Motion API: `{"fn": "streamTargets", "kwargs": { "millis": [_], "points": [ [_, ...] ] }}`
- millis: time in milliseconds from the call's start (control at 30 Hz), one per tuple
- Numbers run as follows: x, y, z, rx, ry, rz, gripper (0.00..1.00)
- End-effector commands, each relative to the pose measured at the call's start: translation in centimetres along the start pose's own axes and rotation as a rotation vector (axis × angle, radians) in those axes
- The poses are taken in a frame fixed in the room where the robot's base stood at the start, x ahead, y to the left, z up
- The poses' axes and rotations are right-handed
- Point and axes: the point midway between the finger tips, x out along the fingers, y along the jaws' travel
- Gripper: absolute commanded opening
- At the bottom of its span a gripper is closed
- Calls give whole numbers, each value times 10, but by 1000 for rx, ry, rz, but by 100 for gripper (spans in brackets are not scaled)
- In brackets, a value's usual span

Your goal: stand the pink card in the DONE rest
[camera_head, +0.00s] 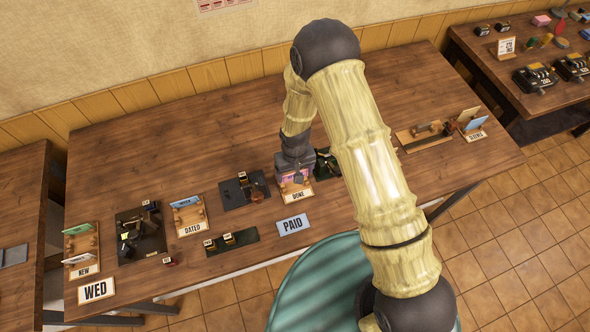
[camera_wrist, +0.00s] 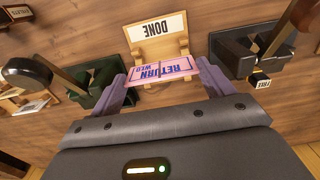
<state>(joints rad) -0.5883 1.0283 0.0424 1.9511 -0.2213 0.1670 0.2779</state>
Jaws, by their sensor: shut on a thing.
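The pink card (camera_wrist: 168,70) is held between the two fingers of my gripper (camera_wrist: 166,84). Its printed face reads RETURN and WED in the wrist view. The wooden DONE rest (camera_wrist: 150,50) with its white label lies right at the card, and the card overlaps the rest's posts in the picture. I cannot tell if the card touches the rest's base. In the head view my gripper (camera_head: 296,172) is over the DONE rest (camera_head: 289,198), and the pink card (camera_head: 290,177) shows partly below the fingers.
A dark stamp press (camera_head: 240,192) stands left of the DONE rest, and a dark green one (camera_head: 322,168) stands close on its right. The DATED rest (camera_head: 190,217) holds a blue card. The table behind is clear.

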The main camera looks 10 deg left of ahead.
Motion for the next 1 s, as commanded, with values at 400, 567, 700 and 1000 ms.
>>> {"fn": "streamTargets", "kwargs": {
  "millis": [400, 567, 700, 1000],
  "points": [
    [30, 0, 0, 1, 0, 0, 56],
    [40, 0, 0, 1, 1, 0, 56],
    [45, 0, 0, 1, 1, 0, 56],
    [47, 0, 0, 1, 1, 0, 56]
  ]
}}
